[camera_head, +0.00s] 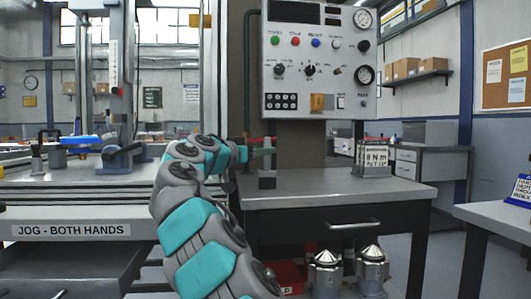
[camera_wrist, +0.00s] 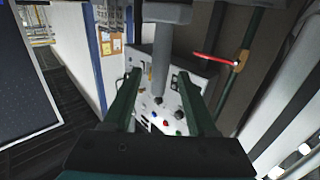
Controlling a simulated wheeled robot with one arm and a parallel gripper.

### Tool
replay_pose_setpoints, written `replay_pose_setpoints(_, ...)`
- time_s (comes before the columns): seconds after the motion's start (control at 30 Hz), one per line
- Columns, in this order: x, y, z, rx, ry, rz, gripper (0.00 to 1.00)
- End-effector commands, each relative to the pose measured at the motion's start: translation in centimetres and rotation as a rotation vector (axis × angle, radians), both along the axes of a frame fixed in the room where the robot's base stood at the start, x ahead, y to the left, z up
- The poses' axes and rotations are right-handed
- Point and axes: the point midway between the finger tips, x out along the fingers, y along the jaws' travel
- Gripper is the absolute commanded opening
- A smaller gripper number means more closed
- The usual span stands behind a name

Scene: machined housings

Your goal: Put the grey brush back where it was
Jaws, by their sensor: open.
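My gripper (camera_head: 266,152) reaches over the left end of the grey bench. In the wrist view my gripper (camera_wrist: 158,76) is open, with its two dark green fingers spread apart. A grey upright piece (camera_head: 267,180), a narrow shaft on a wider block, stands on the bench at the fingertips. Its grey shaft (camera_wrist: 160,58) shows between the fingers in the wrist view, with a gap on each side. This may be the grey brush, but I see no bristles and cannot be sure.
The grey bench (camera_head: 330,193) is clear in the middle. A control panel (camera_head: 318,60) hangs above. A red lever (camera_wrist: 215,57) on a pipe is close by. A machine table (camera_head: 70,180) lies left.

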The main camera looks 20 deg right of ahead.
Motion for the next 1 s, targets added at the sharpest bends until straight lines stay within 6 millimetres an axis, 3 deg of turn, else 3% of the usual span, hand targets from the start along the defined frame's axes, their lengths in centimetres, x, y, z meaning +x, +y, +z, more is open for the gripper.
replay_pose_setpoints(0.3,-3.1,5.5,0.1,-0.003,-0.003,0.001,0.58)
replay_pose_setpoints(0.43,-3.8,7.1,0.1,-0.003,-0.003,0.002,0.58)
replay_pose_setpoints(1.0,-4.4,8.1,0.1,0.000,-0.001,0.001,0.58)
